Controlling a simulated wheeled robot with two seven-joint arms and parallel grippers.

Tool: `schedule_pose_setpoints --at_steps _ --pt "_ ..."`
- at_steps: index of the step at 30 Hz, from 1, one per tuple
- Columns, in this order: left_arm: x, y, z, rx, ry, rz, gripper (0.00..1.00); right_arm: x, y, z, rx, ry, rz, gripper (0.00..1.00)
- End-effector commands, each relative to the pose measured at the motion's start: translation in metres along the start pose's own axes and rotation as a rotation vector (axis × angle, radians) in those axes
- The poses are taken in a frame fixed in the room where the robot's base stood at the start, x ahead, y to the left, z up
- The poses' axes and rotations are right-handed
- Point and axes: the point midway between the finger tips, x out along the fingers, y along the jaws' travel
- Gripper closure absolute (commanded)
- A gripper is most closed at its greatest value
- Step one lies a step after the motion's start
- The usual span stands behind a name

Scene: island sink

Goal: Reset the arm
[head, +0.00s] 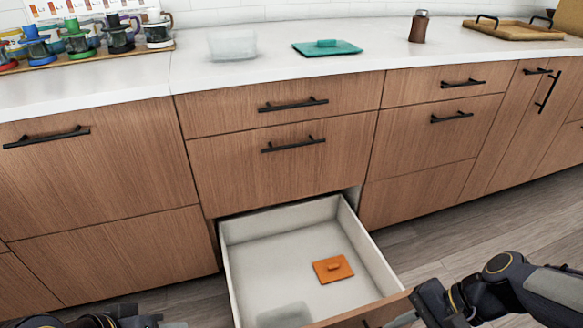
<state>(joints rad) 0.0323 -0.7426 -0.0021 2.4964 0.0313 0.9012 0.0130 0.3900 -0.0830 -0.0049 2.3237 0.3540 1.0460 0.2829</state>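My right arm comes in from the lower right. Its gripper (408,314) is by the right end of the open drawer's front; I cannot tell whether it touches the drawer, and its fingers are mostly hidden. A small part of my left arm (110,322) shows at the bottom left edge; its fingers cannot be made out. The bottom drawer (232,270) is pulled out. An orange lid (333,268) with a small handle lies flat in it. A translucent piece (285,316) lies in the drawer nearer me, partly cut off.
On the white counter (250,75) are a clear container (232,45), a teal lid (327,47), a brown shaker (419,26) and a wooden tray (505,30). The other drawers and doors are closed. Floor (480,250) is clear at right.

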Motion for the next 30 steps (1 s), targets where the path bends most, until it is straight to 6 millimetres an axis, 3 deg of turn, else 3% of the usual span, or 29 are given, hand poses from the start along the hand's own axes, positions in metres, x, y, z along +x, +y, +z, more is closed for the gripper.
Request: schedule_pose_setpoints --at_steps 3,6,17,30 --pt "0.0 0.0 0.0 0.0 0.0 0.0 0.64 -0.018 -0.002 0.017 -0.28 0.172 0.023 0.81" --pt "0.0 0.0 0.0 0.0 0.0 0.0 0.64 -0.028 -0.002 0.026 -0.451 0.281 0.037 0.81" --pt "0.0 0.0 0.0 0.0 0.0 0.0 0.64 -0.054 -0.002 0.046 -0.882 0.583 0.061 0.81" --pt "-0.098 0.045 -0.05 0.0 0.0 0.0 0.64 -0.147 -0.05 0.102 -0.877 0.579 0.065 0.81"
